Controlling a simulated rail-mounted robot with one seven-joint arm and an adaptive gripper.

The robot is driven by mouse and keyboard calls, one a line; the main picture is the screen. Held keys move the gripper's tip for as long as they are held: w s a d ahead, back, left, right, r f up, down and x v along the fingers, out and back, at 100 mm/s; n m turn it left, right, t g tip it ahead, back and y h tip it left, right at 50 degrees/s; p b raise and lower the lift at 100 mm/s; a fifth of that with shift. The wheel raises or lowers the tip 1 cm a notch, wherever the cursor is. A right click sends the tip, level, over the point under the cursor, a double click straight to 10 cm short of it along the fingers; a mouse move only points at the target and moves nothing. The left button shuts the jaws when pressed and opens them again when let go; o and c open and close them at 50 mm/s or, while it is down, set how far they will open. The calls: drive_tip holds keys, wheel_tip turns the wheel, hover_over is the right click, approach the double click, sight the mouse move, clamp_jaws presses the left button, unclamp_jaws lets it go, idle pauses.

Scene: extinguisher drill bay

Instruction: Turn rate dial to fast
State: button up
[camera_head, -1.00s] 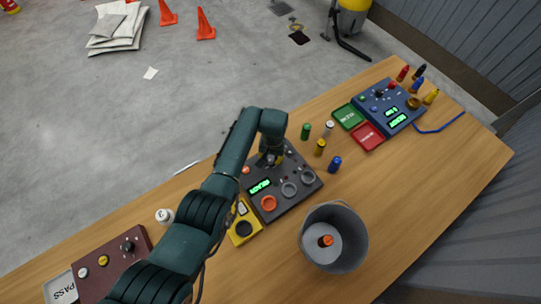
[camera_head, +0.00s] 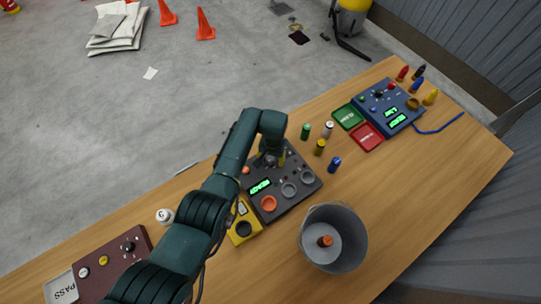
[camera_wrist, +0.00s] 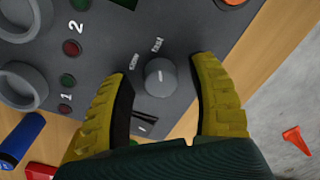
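The rate dial (camera_wrist: 160,77) is a round grey knob on a dark grey control panel (camera_wrist: 190,30). The words "slow" and "fast" are printed beside it, with "fast" nearer the middle of its upper side in the wrist view. A light mark shows on the knob, but its exact setting is hard to read. My gripper (camera_wrist: 163,74) has yellow fingers, spread apart, one on each side of the dial with gaps between. In the head view, my gripper (camera_head: 268,161) is over the panel's far end and my arm hides the dial. The panel (camera_head: 284,208) also shows there.
A yellow box (camera_head: 243,229) stands against the panel's near side. A grey bucket (camera_head: 355,240) is to the right. Small coloured cylinders, including a blue one (camera_head: 334,164), stand beyond the panel. A blue panel (camera_head: 388,106) is farther right.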

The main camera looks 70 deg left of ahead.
sight(272, 159)
wheel_tip(272, 159, up, 12)
drive_tip(key=shift+w+d, duration=0.15)
drive_tip(key=shift+w, duration=0.05)
idle(0.4)
idle(0.4)
